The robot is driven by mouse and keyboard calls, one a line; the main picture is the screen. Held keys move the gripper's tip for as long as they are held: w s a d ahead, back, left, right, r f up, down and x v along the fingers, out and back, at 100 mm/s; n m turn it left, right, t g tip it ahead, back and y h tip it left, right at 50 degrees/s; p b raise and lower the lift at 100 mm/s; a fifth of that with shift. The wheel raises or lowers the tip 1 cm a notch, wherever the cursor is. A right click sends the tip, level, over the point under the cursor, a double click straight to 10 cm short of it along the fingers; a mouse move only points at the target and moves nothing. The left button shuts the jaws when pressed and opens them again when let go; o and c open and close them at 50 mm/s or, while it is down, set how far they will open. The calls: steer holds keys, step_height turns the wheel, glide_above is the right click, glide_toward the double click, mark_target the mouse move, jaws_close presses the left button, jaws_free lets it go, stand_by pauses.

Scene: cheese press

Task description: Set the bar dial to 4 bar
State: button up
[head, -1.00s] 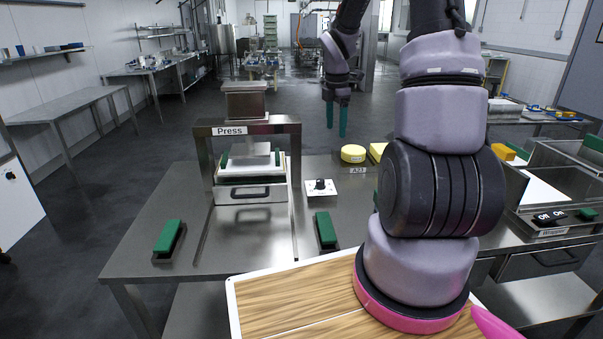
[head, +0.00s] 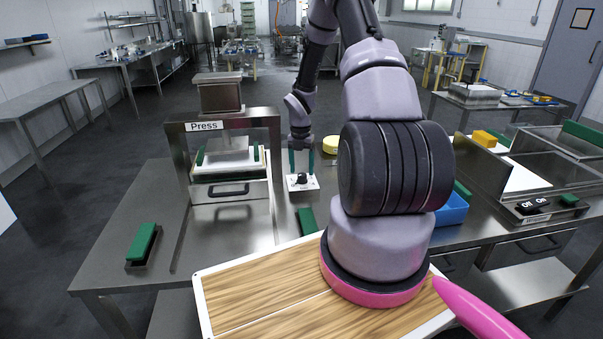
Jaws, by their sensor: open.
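The bar dial is a small black knob (head: 301,178) on a white plate (head: 302,187) with dark marks, on the steel table to the right of the press. The marks and the knob's setting are too small to read. My gripper (head: 301,170) has two green fingers pointing down, one on each side of the knob. It is open. I cannot tell whether the fingers touch the knob. The press (head: 222,122) is a steel frame with a "Press" label and a drawer below.
A green-handled block (head: 143,243) lies at the table's left, and another (head: 307,220) lies in front of the dial. A yellow cheese (head: 330,145) is behind the gripper. A blue bin (head: 450,208) shows behind my arm. A wooden board (head: 250,295) is in front.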

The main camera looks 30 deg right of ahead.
steer(key=shift+f, duration=1.15)
jaws_close()
